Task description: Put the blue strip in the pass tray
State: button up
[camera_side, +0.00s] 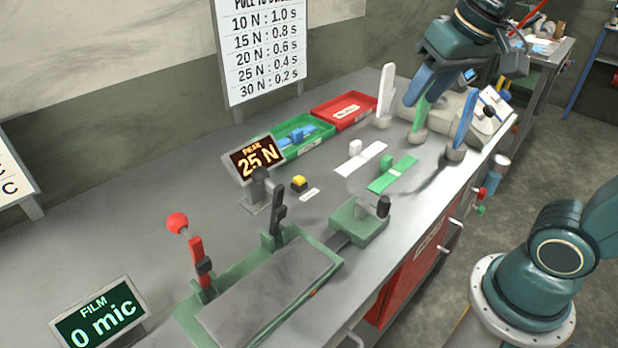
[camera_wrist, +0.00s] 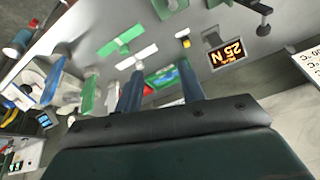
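The blue strip (camera_side: 297,135) lies in the green tray (camera_side: 293,123) at the back of the bench. It looks crumpled or stacked with a small blue block; its exact pose is too small to tell. In the wrist view the green tray (camera_wrist: 153,81) shows far off between my fingers, with blue in it. My gripper (camera_side: 412,98) is above the right part of the bench, near the upright paddles and well right of the tray. In the wrist view my gripper (camera_wrist: 160,70) has its two fingers wide apart with nothing held between them.
A red tray (camera_side: 343,110) stands beside the green one. A white strip (camera_side: 350,165) and a green strip (camera_side: 380,184) lie flat on the bench. White (camera_side: 386,90), green (camera_side: 419,115) and blue (camera_side: 465,118) paddles stand upright. A display (camera_side: 257,158) reads 25 N.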

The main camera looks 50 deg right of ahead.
jog(key=s+f+n+t, duration=0.1)
jog(key=s+f+n, duration=0.2)
jog(key=s+f, duration=0.2)
jog(key=s, duration=0.2)
jog(key=shift+s+a, duration=0.25)
jog(key=shift+s, duration=0.1)
dwell(0.9)
